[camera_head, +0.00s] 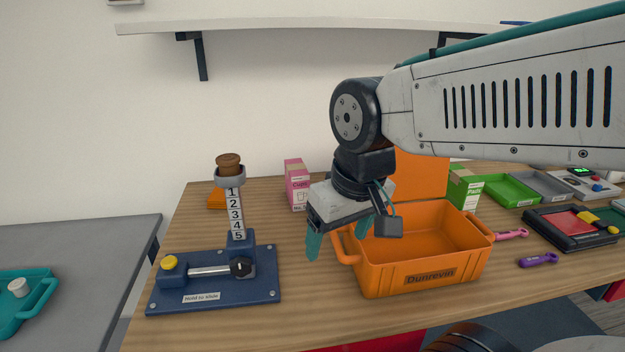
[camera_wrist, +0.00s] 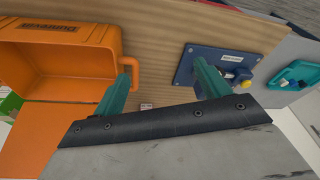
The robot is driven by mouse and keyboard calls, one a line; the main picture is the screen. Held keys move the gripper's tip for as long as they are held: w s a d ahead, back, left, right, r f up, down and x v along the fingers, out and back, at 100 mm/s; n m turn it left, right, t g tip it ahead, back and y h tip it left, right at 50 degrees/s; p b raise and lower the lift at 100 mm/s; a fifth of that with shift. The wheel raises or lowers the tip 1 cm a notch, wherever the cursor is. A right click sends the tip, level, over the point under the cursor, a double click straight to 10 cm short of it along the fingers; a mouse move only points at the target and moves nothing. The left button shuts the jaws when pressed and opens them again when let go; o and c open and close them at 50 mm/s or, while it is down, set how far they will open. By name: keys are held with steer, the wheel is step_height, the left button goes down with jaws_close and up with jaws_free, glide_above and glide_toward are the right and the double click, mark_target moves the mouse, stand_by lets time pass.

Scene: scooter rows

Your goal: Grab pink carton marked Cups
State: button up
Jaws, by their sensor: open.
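The pink carton (camera_head: 297,187) marked Cups stands upright on the wooden table near the wall in the head view, with a white label low on its front. My gripper (camera_head: 338,241) is open and empty, its teal fingers pointing down at the left end of the orange bin. The carton stands behind and to the left of the gripper, apart from it. In the wrist view my gripper (camera_wrist: 160,88) shows its two fingers spread wide. A small pale patch lies between them, too small to name surely.
The orange bin (camera_head: 421,279) marked Dunrevin, its lid raised, is close to my gripper's right; it also shows in the wrist view (camera_wrist: 62,64). A blue slide fixture (camera_head: 215,292) with a numbered post stands left. A green carton (camera_head: 463,188) and trays are at right.

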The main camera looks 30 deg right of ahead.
steer(key=w+d+f+m+t, duration=0.1)
steer(key=w+d+f+t, duration=0.15)
steer(key=w, duration=0.75)
steer(key=w+d+f+t, duration=0.1)
steer(key=w+t, duration=0.2)
steer(key=w, duration=0.6)
steer(key=m+t+h, duration=0.2)
steer(key=t+h, duration=0.2)
steer(key=t, duration=0.1)
glide_toward(297, 173)
steer(key=x, duration=0.6)
steer(key=shift+s+d+f, duration=0.1)
steer(key=x, duration=0.7)
steer(key=shift+w+d+f, duration=0.25)
steer(key=shift+d+f, duration=0.05)
steer(key=c, duration=1.2)
steer(key=shift+o, duration=0.2)
steer(key=shift+r, duration=0.1)
